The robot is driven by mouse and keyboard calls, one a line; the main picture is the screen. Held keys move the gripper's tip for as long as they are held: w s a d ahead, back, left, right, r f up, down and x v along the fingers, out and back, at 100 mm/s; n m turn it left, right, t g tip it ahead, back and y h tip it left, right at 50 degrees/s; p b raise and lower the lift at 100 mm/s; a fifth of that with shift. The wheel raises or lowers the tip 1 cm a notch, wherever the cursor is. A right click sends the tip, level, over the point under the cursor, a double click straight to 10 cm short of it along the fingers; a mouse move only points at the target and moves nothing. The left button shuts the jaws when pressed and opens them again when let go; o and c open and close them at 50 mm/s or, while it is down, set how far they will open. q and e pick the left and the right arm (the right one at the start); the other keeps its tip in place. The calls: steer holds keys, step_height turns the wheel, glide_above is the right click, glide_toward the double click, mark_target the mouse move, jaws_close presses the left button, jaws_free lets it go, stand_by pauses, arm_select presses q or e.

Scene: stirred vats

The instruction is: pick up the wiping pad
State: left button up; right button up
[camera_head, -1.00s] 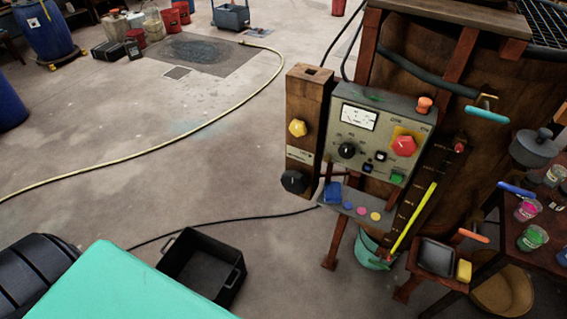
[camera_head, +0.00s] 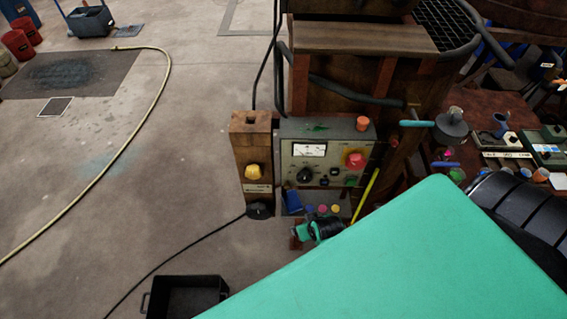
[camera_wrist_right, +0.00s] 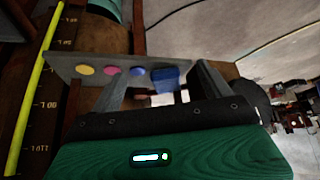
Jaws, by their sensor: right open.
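A small blue block (camera_head: 292,202), which I take to be the wiping pad, sits on the grey ledge under the control panel, at its left end. In the right wrist view the blue pad (camera_wrist_right: 166,79) shows between the fingers, beyond them. My right gripper (camera_wrist_right: 160,72) is open and empty, with its fingers reaching toward the ledge. In the head view my right gripper (camera_head: 308,230) is just below and in front of the ledge. I cannot tell whether a finger touches the pad. My left gripper is not in view.
Coloured discs (camera_wrist_right: 112,70) lie beside the pad on the ledge. The control panel (camera_head: 325,150) with knobs stands above it, and a wooden post (camera_head: 252,160) at left. A yellow stick (camera_head: 365,195) leans at right. A black crate (camera_head: 187,297) stands on the floor; floor at left is open.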

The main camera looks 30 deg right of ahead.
glide_above(293, 202)
steer(key=s, duration=0.3)
steer(key=shift+w+a, duration=0.1)
steer(key=shift+a, duration=0.05)
steer(key=b+x, duration=0.3)
steer(key=x, duration=0.1)
steer(key=shift+f, duration=0.4)
steer(key=shift+w+f+b, duration=0.2)
steer(key=shift+w+b, duration=0.05)
steer(key=shift+b, duration=0.2)
steer(key=shift+r, duration=0.1)
steer(key=shift+c, duration=0.4)
steer(key=c, duration=1)
steer(key=shift+c, duration=0.2)
